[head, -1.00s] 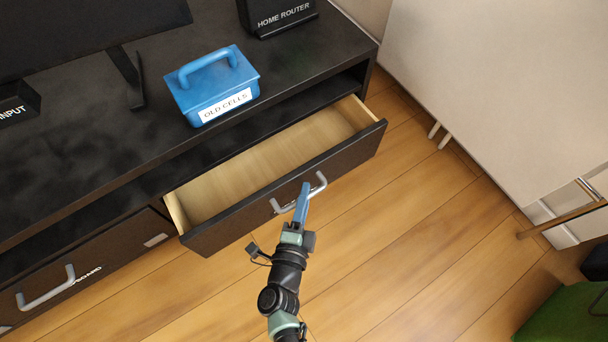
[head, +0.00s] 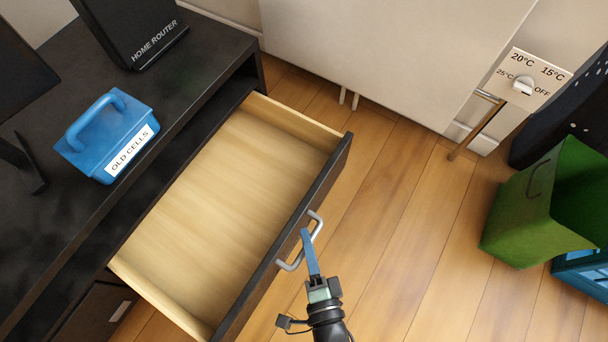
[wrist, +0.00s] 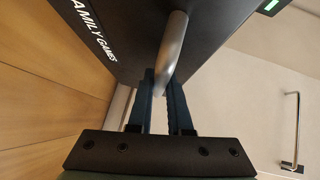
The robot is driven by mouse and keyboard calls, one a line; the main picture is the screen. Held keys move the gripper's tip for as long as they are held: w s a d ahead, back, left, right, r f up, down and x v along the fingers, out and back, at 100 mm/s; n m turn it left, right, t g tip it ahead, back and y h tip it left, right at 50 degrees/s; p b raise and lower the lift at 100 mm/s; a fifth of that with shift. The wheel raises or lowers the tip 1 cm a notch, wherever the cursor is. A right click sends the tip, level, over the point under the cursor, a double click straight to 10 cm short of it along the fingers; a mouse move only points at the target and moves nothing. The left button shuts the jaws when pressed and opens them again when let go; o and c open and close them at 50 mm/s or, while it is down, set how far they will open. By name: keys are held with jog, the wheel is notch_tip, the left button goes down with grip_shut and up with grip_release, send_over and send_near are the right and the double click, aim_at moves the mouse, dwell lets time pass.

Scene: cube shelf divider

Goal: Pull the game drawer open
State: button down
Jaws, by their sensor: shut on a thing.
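The game drawer (head: 222,190) is pulled well out of the black cabinet, and its pale wooden inside looks empty. In the wrist view its dark front (wrist: 125,35) carries white lettering ending in "AMILY GAMES". A silver bar handle (head: 314,224) is on the front; it also shows in the wrist view (wrist: 172,45). My gripper (head: 307,240) is shut on this handle, with its blue fingers (wrist: 161,95) on either side of the bar. The fingers hide part of the handle.
A blue "OLD CELLS" box (head: 98,150) and a black home router (head: 130,30) stand on the cabinet top (head: 215,50). A green bag (head: 520,215) stands on the floor at right. Wooden floor (head: 410,190) in front of the drawer is clear.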

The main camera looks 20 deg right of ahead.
jog(key=c, duration=0.8)
grip_release()
jog(key=shift+c, duration=0.2)
jog(key=p+v, duration=0.4)
jog(key=v, duration=0.9)
jog(key=shift+p, duration=0.4)
